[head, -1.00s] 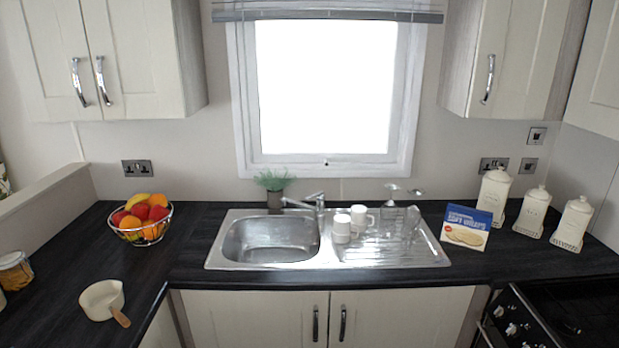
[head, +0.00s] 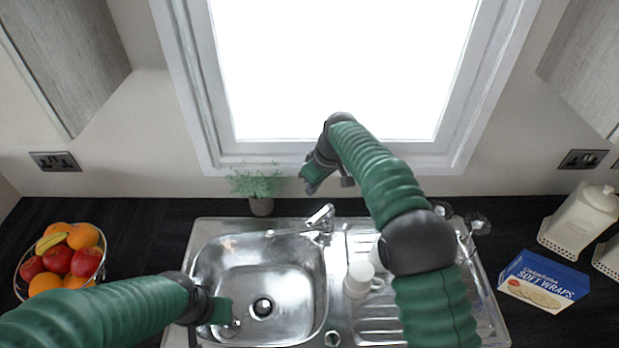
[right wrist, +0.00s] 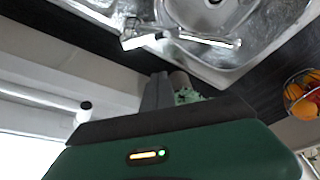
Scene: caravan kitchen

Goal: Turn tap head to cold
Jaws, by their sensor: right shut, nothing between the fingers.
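The chrome tap (head: 318,220) stands at the back edge of the steel sink (head: 215,235), its spout pointing left over the basin and its lever head on top. In the right wrist view the tap (right wrist: 185,38) shows beyond the fingers, apart from them. My right gripper (head: 311,188) is behind and above the tap, close to the window sill, shut and empty. Its dark fingers (right wrist: 158,90) also show in the right wrist view. My left gripper (head: 228,320) is over the front left of the basin; its finger opening is not clear.
A potted plant (head: 260,205) stands left of the tap, close to my right gripper. White mugs (head: 358,278) stand on the drainer, partly behind my right arm. A fruit bowl (head: 100,265) is at left, a blue wraps box (head: 542,282) at right. The window is behind.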

